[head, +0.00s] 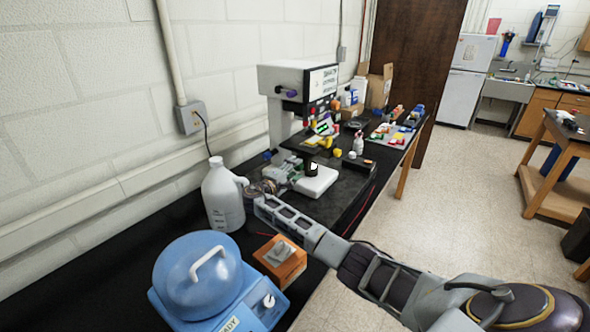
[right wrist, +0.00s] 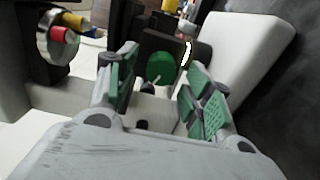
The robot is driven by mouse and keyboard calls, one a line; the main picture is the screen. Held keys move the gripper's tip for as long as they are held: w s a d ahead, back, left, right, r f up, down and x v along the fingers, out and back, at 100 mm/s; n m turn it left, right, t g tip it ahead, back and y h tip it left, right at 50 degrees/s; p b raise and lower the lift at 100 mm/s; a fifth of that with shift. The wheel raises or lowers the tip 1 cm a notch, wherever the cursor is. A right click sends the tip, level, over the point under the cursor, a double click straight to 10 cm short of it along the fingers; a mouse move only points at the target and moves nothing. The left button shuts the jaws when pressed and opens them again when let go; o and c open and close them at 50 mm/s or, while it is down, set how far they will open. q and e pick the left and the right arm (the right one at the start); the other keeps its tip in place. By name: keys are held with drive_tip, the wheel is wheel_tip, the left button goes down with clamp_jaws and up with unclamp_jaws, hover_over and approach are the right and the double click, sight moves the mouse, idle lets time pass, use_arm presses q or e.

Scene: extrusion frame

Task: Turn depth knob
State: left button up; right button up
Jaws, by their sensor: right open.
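My right gripper (head: 287,172) reaches to the base of a grey and black bench machine (head: 284,80). In the right wrist view its two green-padded fingers (right wrist: 160,90) are spread apart with nothing held between them. A round green knob (right wrist: 160,67) with a thin pale pointer shows beyond the fingertips, in the gap between them. It looks apart from both fingers. I cannot read a label that says whether it is the depth knob. A silver disc (right wrist: 57,42) with red and yellow caps is at the upper left. My left gripper is not in view.
A white jug (head: 222,200) stands close to the left of my right gripper. A blue-lidded device (head: 200,275) and an orange box (head: 280,260) stand nearer on the black bench. A white block (head: 316,181) is by the gripper; small coloured items lie further back.

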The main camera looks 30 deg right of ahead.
drive_tip(key=v, duration=0.6)
drive_tip(key=shift+a, duration=0.3)
drive_tip(key=shift+r, duration=0.2)
drive_tip(key=w+a+r+m+y+b, duration=0.1)
drive_tip(key=w+a+r+m+b, duration=0.25)
drive_tip(key=r, duration=0.55)
drive_tip(key=s+a+f+m+g+y, duration=0.1)
drive_tip(key=s+f+m, duration=0.3)
drive_tip(key=m, duration=0.8)
drive_tip(key=shift+s+a+g+y, duration=0.35)
drive_tip(key=shift+s+g+y, duration=0.05)
drive_tip(key=shift+g+y, duration=0.45)
drive_tip(key=shift+m, duration=0.25)
